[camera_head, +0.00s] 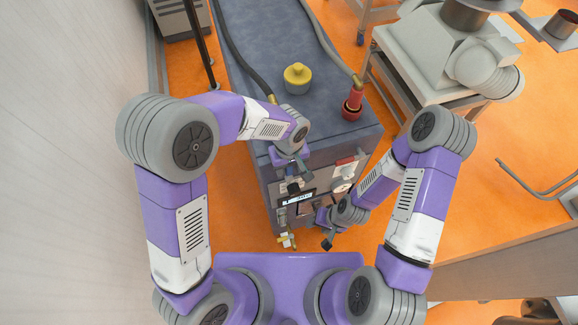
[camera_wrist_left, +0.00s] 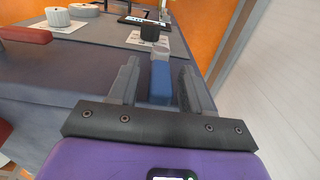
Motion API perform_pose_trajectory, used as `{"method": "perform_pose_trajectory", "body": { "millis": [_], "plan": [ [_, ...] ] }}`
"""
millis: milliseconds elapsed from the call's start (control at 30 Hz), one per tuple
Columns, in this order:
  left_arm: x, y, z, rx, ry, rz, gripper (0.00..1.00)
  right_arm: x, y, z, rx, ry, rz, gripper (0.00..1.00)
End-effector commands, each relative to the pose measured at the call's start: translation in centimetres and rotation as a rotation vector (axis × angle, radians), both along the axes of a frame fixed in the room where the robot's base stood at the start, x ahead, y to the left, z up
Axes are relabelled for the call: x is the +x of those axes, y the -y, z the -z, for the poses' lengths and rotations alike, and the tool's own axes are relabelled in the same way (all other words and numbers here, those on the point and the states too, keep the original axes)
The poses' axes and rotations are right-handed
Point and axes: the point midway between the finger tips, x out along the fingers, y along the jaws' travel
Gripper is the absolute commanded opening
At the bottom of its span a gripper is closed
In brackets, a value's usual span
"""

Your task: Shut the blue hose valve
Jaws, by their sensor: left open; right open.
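In the left wrist view a blue handle (camera_wrist_left: 161,82), which I take to be the blue hose valve's, lies between the two fingers of my left gripper (camera_wrist_left: 160,75). The fingers are open on either side of it; I cannot tell whether they touch it. Its far end meets a pale block near a black knob (camera_wrist_left: 150,33). In the head view my left gripper (camera_head: 291,181) is at the machine's front face and hides the blue handle. My right gripper (camera_head: 328,238) is lower and to the right, open and apart from the front face.
The grey-blue machine (camera_head: 262,70) carries hoses, a yellow knob (camera_head: 297,77) and a red fitting (camera_head: 352,105) on top. Its front has a red handle (camera_head: 346,162), a small screen (camera_head: 298,199) and a yellow part (camera_head: 287,240) low down. A wall stands at left.

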Motion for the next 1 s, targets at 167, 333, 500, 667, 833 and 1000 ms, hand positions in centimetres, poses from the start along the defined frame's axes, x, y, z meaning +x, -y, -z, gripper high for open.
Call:
{"method": "perform_pose_trajectory", "body": {
  "millis": [167,333,500,667,833,1000],
  "plan": [
    [0.0,0.0,0.01,0.0,0.0,0.0,0.49,-0.03,-0.01,-0.02,0.0,0.0,0.0,0.49],
    [-0.01,0.0,-0.01,0.0,0.0,0.0,0.28,-0.02,-0.01,-0.02,0.0,0.0,0.0,0.49],
    [0.0,0.01,-0.02,-0.001,0.0,0.0,0.01,-0.02,-0.01,-0.02,0.0,0.0,0.0,0.49],
    [0.0,0.01,-0.04,-0.001,0.0,0.0,0.0,-0.02,-0.01,-0.02,0.0,0.0,0.0,0.49],
    [0.01,0.05,-0.07,0.003,-0.001,0.001,0.0,-0.02,0.0,-0.06,0.0,0.0,0.0,0.49],
    [0.07,0.38,-0.14,0.037,-0.011,0.004,0.0,-0.01,-0.01,-0.36,0.0,0.0,0.0,0.49]
  ]
}}
